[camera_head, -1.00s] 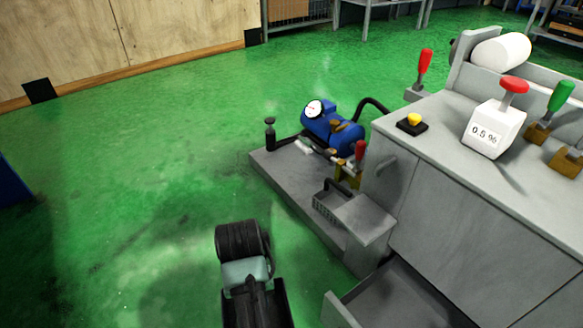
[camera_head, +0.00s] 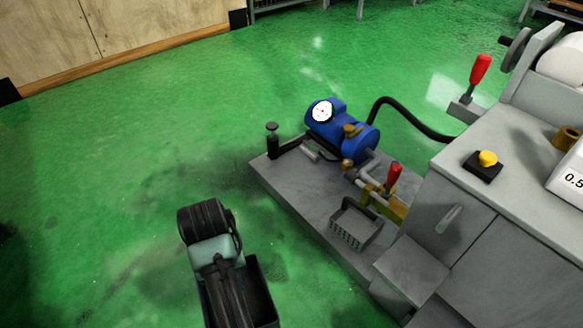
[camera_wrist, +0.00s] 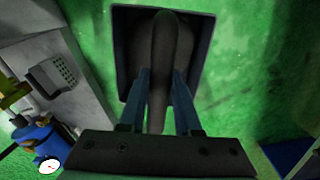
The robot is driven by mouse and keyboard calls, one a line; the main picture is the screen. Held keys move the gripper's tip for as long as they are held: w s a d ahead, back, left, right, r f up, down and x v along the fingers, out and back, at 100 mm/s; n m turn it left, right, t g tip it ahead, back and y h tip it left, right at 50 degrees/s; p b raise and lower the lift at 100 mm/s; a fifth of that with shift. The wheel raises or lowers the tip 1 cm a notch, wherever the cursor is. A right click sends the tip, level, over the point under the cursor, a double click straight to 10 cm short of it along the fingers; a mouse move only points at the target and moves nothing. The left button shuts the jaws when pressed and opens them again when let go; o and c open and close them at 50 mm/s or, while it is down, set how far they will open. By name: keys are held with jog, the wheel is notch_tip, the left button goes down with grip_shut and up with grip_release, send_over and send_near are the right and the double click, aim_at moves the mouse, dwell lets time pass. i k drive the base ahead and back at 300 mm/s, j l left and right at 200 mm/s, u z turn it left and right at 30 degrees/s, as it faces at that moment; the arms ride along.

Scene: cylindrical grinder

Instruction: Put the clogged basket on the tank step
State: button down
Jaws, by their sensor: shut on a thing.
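My gripper (camera_head: 228,285) is over the green floor, left of the grey machine base. In the wrist view its two fingers (camera_wrist: 160,88) are shut on the bar handle of a dark, open-topped box (camera_wrist: 121,50); it also shows in the head view (camera_head: 262,290). Its inside is dark, with rounded dark shapes beside the handle; I cannot tell whether it is the clogged basket. A grey perforated basket (camera_head: 352,232) with a raised handle stands on the low grey base (camera_head: 305,205). Right beside it is a raised grey block (camera_head: 412,268), possibly the tank step.
A blue pump (camera_head: 342,132) with a gauge and black hose stands on the base. A red-handled valve (camera_head: 393,180) is beside the basket. The machine cabinet (camera_head: 465,235) rises at right. Open green floor (camera_head: 110,190) lies left.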

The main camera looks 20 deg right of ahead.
aim_at(294, 176)
jog(key=i, duration=2.15)
jog(key=i+z, duration=0.35)
jog(key=i+j+z, duration=0.1)
jog(key=z, duration=1.3)
jog(key=i, duration=0.05)
